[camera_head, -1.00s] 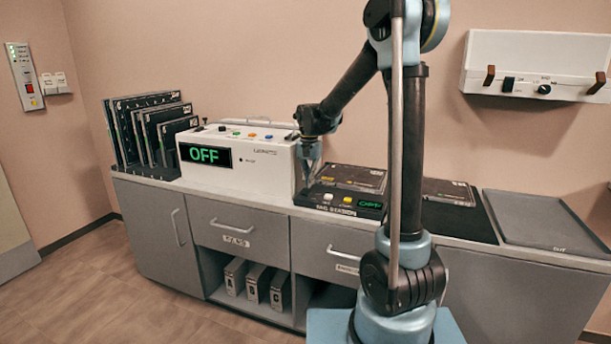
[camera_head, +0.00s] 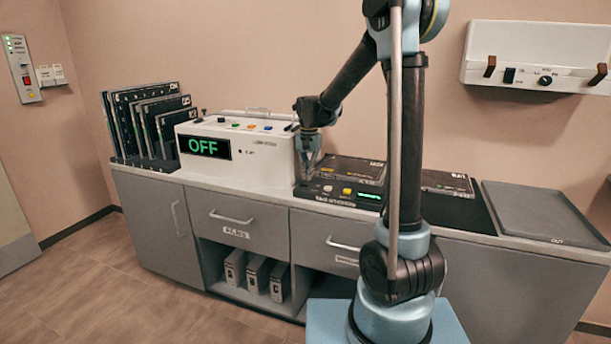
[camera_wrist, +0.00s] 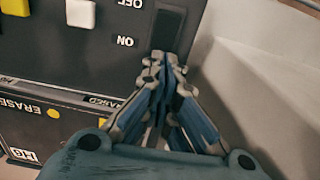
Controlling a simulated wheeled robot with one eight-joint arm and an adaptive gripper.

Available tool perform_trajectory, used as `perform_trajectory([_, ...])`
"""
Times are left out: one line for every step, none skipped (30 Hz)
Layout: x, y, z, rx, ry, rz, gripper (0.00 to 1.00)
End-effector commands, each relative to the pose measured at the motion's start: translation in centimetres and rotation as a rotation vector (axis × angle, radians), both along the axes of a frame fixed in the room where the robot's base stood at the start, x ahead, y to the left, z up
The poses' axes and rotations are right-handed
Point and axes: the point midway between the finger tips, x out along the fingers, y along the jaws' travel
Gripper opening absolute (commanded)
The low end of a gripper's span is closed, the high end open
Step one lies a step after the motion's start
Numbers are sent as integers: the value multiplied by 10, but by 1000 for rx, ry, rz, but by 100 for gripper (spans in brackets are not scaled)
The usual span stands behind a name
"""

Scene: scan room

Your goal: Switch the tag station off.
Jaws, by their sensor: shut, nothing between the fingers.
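The tag station (camera_head: 330,200) is a low black box on the counter, with a white button, a yellow button and a small lit green display (camera_head: 370,196) too small to read. Its dark rocker switch (camera_wrist: 168,30) shows in the wrist view, with OFF and ON labels reading upside down beside it. My gripper (camera_head: 305,176) points down over the station's left end. In the wrist view my gripper (camera_wrist: 160,62) is shut and empty, its tips at the ON end of the rocker. Whether they touch it I cannot tell; the tips hide that end.
A white unit (camera_head: 262,158) with a green OFF display stands close left of the station. Black panels stand in a rack (camera_head: 160,170) farther left. Dark flat cases (camera_head: 355,170) lie behind and right of the station. A grey tray (camera_head: 540,212) lies at the right.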

Motion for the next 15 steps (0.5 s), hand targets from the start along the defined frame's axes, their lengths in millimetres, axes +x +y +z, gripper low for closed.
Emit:
perform_trajectory([0, 0, 2, 0, 0, 0, 0])
perform_trajectory([0, 0, 3, 0, 0, 0, 0])
perform_trajectory([0, 0, 5, 0, 0, 0, 0])
perform_trajectory([0, 0, 6, 0, 0, 0, 0])
perform_trajectory([0, 0, 8, 0, 0, 0, 0])
perform_trajectory([0, 0, 9, 0, 0, 0, 0])
perform_trajectory([0, 0, 10, 0, 0, 0, 0])
perform_trajectory([0, 0, 11, 0, 0, 0, 0])
perform_trajectory([0, 0, 11, 0, 0, 0, 0])
perform_trajectory([0, 0, 12, 0, 0, 0, 0])
perform_trajectory([0, 0, 12, 0, 0, 0, 0])
perform_trajectory([0, 0, 12, 0, 0, 0, 0])
perform_trajectory([0, 0, 12, 0, 0, 0, 0])
perform_trajectory([0, 0, 12, 0, 0, 0, 0])
perform_trajectory([0, 0, 12, 0, 0, 0, 0])
